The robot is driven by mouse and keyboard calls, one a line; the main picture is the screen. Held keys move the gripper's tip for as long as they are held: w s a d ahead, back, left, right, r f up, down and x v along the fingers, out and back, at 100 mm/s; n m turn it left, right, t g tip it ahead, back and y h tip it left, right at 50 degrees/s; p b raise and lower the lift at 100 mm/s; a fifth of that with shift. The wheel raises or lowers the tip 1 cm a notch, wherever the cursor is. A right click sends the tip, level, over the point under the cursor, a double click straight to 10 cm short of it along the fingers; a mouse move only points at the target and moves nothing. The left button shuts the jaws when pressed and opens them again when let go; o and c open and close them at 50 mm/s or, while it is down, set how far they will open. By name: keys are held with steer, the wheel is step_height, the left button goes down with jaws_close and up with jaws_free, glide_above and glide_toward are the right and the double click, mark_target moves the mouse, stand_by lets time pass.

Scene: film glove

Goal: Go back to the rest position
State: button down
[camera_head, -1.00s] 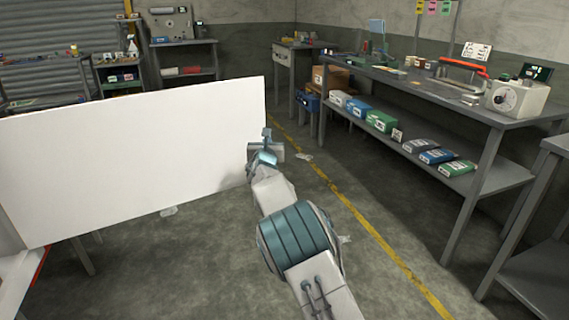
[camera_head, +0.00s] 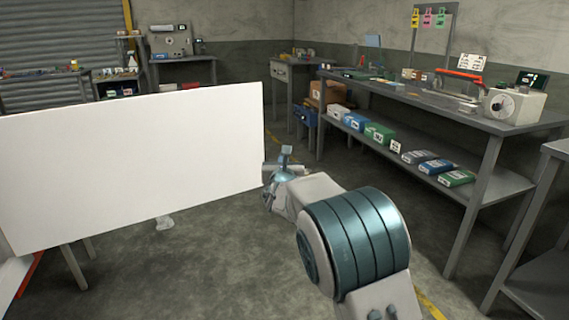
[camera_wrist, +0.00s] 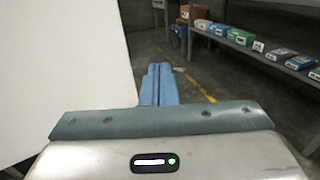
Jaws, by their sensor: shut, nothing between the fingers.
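My gripper shows in the wrist view (camera_wrist: 158,84) with its two blue fingers pressed together and nothing between them. In the head view my arm reaches forward from the lower right, and my gripper (camera_head: 272,172) is partly hidden behind its own wrist. It is close to the right edge of a large white panel (camera_head: 130,160). I cannot tell whether it touches the panel. In the wrist view the white panel (camera_wrist: 60,70) fills the left side.
A workbench (camera_head: 440,105) with a lower shelf of boxes stands along the right wall. A grey table (camera_head: 545,220) is at the right edge. Shelves and a small bench (camera_head: 180,62) stand at the back. The concrete floor (camera_head: 200,270) between is mostly open, with a yellow line.

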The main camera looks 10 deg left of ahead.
steer(key=s+d+r+m+h+p, duration=0.1)
steer(key=d+r+m+h+p, duration=0.15)
steer(key=d, duration=0.35)
steer(key=s+d+r+m+g+h+p, duration=0.1)
steer(key=d+r+m+h, duration=0.15)
steer(key=d+m, duration=0.2)
steer(key=s+d+r+m+h+p, duration=0.1)
steer(key=d+r+m+h+p, duration=0.15)
steer(key=d, duration=0.45)
steer(key=s+d+r+m+g+h+p, duration=0.2)
steer(key=s+d+m+g, duration=0.1)
steer(key=s+d+m, duration=0.3)
steer(key=s+d+r+m+g+h+p, duration=0.1)
steer(key=s+d+r+m+g+p, duration=0.15)
steer(key=d+m, duration=0.45)
steer(key=s+d+m+g+y+p, duration=0.1)
steer(key=s+d+m+g+p, duration=0.25)
steer(key=s, duration=0.55)
steer(key=s+d+m+g+p, duration=0.2)
steer(key=s+d+m+p, duration=0.25)
steer(key=s, duration=0.45)
steer(key=s+a+m+g+y+p, duration=0.1)
steer(key=s+a+m+y+p, duration=0.1)
steer(key=s+m, duration=0.2)
steer(key=s+a+m+g+y+p, duration=0.1)
steer(key=s+a+m+y+p, duration=0.1)
steer(key=s, duration=0.8)
steer(key=shift+a+r+m+g+y+p, duration=0.35)
steer(key=shift+m+y, duration=0.4)
steer(key=shift+m, duration=0.4)
